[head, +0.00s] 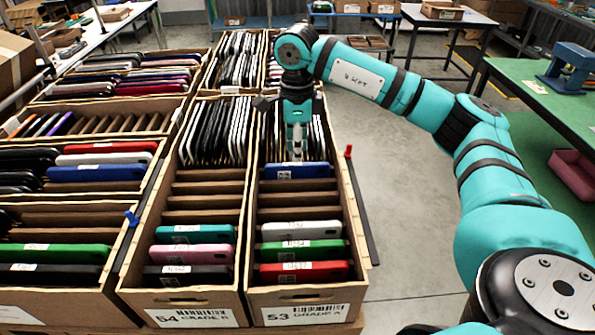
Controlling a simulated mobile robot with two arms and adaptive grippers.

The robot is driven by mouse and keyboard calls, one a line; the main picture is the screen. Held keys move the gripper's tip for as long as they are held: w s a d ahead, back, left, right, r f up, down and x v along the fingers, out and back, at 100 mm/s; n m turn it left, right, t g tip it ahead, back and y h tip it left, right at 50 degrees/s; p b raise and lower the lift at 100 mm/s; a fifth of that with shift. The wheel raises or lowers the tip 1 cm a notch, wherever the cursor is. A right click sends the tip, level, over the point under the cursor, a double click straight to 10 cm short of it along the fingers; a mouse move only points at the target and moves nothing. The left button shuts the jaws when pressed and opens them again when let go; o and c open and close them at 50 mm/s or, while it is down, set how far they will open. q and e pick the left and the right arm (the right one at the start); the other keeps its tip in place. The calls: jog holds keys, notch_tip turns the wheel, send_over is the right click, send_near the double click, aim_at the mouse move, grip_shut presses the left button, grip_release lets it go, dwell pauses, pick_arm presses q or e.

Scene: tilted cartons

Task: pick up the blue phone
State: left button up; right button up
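A blue phone (318,170) with a white label stands in a slot of carton 53 (306,305), in front of a row of dark and white phones. My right gripper (297,154) points straight down just above and behind its top edge in the picture. The fingers are seen nearly edge-on, so I cannot tell their gap or whether they touch the phone. Another blue phone (97,173) lies in a carton on the left. My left gripper is not in view.
Carton 53 also holds white, green and red phones (304,271) at the near end, with empty slots between. Carton 54 (190,310) adjoins it on the left. A green table (540,100) stands at right; grey floor is clear between.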

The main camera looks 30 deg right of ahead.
aim_at(297, 165)
jog(key=shift+f, duration=0.2)
jog(key=shift+f+p, duration=0.35)
jog(key=shift+p, duration=0.1)
notch_tip(297, 165, down, 4)
jog(key=shift+r+p, duration=0.15)
jog(key=shift+p, duration=0.8)
jog(key=shift+f, duration=0.4)
jog(key=shift+c, duration=0.4)
grip_shut()
